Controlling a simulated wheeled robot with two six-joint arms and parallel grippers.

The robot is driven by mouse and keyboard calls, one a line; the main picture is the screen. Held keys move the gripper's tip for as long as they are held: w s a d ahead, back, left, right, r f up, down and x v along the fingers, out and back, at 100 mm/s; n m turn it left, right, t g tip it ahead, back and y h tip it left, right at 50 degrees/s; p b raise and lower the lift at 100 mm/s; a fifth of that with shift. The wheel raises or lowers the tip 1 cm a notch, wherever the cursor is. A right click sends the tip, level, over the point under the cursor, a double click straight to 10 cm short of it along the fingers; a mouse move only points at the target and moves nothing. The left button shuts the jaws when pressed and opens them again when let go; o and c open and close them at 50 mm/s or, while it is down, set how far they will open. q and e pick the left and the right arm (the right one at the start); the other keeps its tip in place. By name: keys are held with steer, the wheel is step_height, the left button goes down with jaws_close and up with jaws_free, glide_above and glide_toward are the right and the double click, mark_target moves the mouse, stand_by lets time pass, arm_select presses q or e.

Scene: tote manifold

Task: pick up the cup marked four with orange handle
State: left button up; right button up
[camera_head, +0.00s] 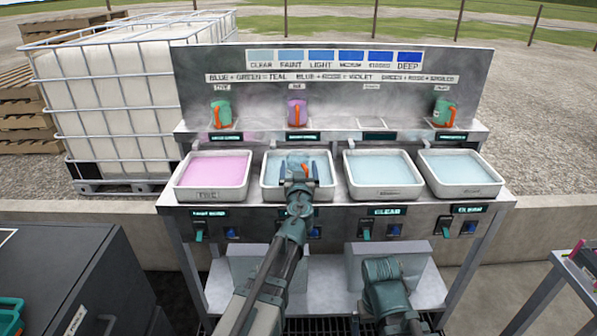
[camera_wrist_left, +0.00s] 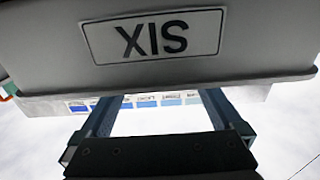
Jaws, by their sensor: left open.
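A cup with an orange handle (camera_head: 305,168) is in the second tote from the left (camera_head: 268,190), in blue liquid. My left arm and gripper partly hide it, and no number on it is readable. My left gripper (camera_head: 299,168) is open over that tote's front, its fingers apart in front of the cup; I cannot tell whether they touch the handle. In the left wrist view, the open fingers (camera_wrist_left: 160,100) show below a pale tote wall (camera_wrist_left: 260,50) whose label reads SIX upside down. My right arm shows at the lower right, its gripper out of sight.
On the back shelf stand a green cup (camera_head: 221,113), a purple cup (camera_head: 297,112) and another green cup (camera_head: 445,114), with orange handles; the third place (camera_head: 373,123) is empty. Other totes hold pink (camera_head: 190,193) and pale blue liquid (camera_head: 372,192), (camera_head: 455,190). Valves line the front.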

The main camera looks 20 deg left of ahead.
mark_target(298, 158)
arm_select(q)
steer(key=x, duration=0.4)
steer(key=shift+w+a+r, duration=0.15)
steer(key=shift+w+r, duration=0.05)
steer(key=shift+w, duration=0.05)
steer(key=shift+s, duration=0.1)
arm_select(e)
steer(key=shift+w+a+r, duration=0.2)
steer(key=shift+w+r, duration=0.05)
steer(key=shift+w, duration=0.15)
arm_select(q)
steer(key=c, duration=1.3)
steer(key=shift+r, duration=0.15)
arm_select(e)
steer(key=shift+r, duration=0.15)
arm_select(q)
step_height(298, 158, up, 10)
steer(key=p, duration=1)
arm_select(e)
step_height(298, 158, up, 10)
